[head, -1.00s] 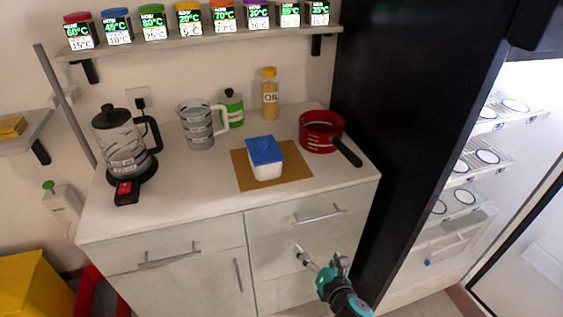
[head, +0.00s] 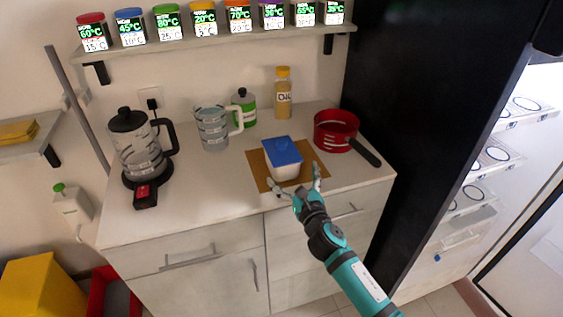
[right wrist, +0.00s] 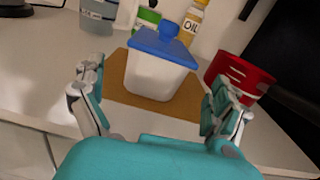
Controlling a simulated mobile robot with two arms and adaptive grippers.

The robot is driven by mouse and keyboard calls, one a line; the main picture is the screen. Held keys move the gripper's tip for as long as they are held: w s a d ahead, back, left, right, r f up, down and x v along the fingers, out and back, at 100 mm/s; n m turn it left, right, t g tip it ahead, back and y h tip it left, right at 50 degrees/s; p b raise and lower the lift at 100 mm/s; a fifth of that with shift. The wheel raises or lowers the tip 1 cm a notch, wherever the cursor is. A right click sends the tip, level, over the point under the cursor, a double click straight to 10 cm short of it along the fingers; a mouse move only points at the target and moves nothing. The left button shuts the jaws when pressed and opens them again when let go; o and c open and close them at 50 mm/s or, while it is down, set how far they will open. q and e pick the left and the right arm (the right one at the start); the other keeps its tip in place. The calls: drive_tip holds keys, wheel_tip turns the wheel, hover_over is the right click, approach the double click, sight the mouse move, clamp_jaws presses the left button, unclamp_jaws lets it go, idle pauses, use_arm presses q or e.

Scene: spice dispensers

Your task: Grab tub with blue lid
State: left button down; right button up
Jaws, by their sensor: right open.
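The white tub (head: 286,172) with a blue lid (head: 282,151) stands upright on a brown mat (head: 258,165) on the counter. In the right wrist view the tub (right wrist: 155,82) is straight ahead, between my fingers and beyond their tips. Its blue lid (right wrist: 163,45) has a round knob. My right gripper (head: 295,187) is open and empty, at the counter's front edge just in front of the tub. Its two fingers also show apart in the right wrist view (right wrist: 157,90). My left gripper is not in view.
A red pot (head: 336,130) stands right of the tub, its dark handle pointing toward the front. A measuring jug (head: 213,130), a green bottle (head: 243,108) and an oil bottle (head: 283,95) stand behind. A kettle (head: 138,150) is at left.

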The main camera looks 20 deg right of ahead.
sight(289, 167)
drive_tip(key=shift+w+r, duration=0.15)
drive_tip(key=shift+w, duration=0.45)
drive_tip(key=w, duration=0.4)
drive_tip(key=shift+w+a+p, duration=0.2)
drive_tip(key=shift+p, duration=0.1)
drive_tip(key=shift+r, duration=0.1)
drive_tip(key=c, duration=1.6)
